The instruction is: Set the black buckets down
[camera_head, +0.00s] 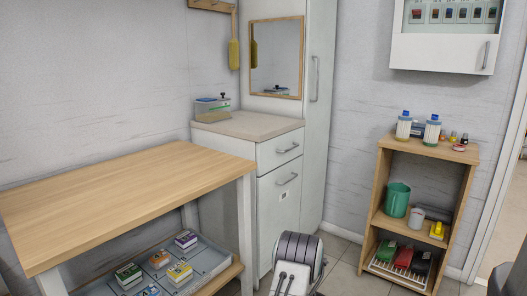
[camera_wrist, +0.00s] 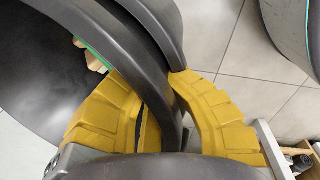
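The black buckets (camera_wrist: 30,75) fill the left and upper middle of the wrist view. At least two dark curved rims or walls lie close together there, so they look nested, though I cannot tell how many there are. My gripper (camera_wrist: 155,105) has its yellow fingers on either side of the dark wall and is closed on it. Part of a tan and green item (camera_wrist: 90,57) shows beside the rim. Floor tiles show beyond the buckets, and their height above the floor is unclear. I cannot make out the held buckets in the head view.
A wooden table (camera_head: 130,185) stands left, with a grey tray (camera_head: 205,262) of small boxes below. A white cabinet (camera_head: 279,200) stands behind. A wooden shelf (camera_head: 368,215) at right holds bottles and a green pail (camera_head: 397,199). Tiled floor (camera_head: 343,262) shows between cabinet and shelf.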

